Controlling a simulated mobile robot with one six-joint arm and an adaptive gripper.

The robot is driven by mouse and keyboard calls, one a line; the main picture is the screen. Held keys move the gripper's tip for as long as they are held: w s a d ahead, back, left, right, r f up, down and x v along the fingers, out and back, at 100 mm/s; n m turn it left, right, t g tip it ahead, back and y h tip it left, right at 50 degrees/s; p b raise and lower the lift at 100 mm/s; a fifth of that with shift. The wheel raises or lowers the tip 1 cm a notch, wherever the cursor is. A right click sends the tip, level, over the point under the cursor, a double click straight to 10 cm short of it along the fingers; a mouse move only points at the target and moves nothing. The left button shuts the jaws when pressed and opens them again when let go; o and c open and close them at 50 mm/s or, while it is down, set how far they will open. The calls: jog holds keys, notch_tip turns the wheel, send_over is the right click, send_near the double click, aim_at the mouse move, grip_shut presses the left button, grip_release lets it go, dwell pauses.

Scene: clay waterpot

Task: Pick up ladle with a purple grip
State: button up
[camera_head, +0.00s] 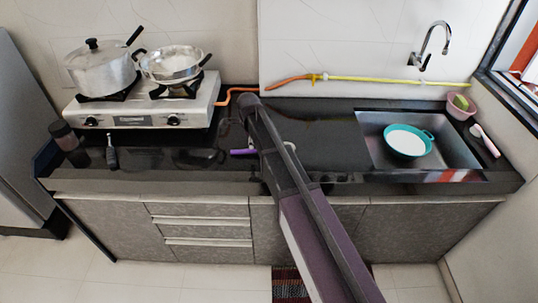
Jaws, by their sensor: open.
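A purple grip (242,152), which looks like the ladle's, lies on the black countertop just left of my arm. My arm crosses in front and hides what continues to its right. A pale curved piece (290,146) shows on the arm's other side; I cannot tell for sure whether it is the ladle's other end. My gripper (228,132) is a dark, faint shape at the arm's far end, above and slightly left of the purple grip. It is open and appears empty. Its fingertips blend into the dark counter, so its height above the grip is unclear.
A white stove (145,122) with a lidded pot (100,72) and a steel pan (172,64) stands at left. The sink (447,152) at right holds a teal-rimmed bowl (408,141). Counter between arm and sink is clear.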

jog(key=shift+w+f+b, duration=0.15)
jog(key=shift+f+b, duration=0.55)
jog(key=shift+f, duration=0.25)
jog(key=shift+f, duration=0.1)
jog(key=shift+w+a+f+b, duration=0.1)
jog(key=shift+w+f+b, duration=0.05)
jog(key=shift+f+b, duration=0.7)
jog(key=shift+w+a+f+b, duration=0.1)
jog(key=shift+w+f+b, duration=0.1)
jog(key=shift+f+b, duration=0.65)
jog(key=shift+w+a+f+b, duration=0.1)
jog(key=shift+w+f+b, duration=0.05)
jog(key=shift+f+b, duration=0.65)
grip_shut()
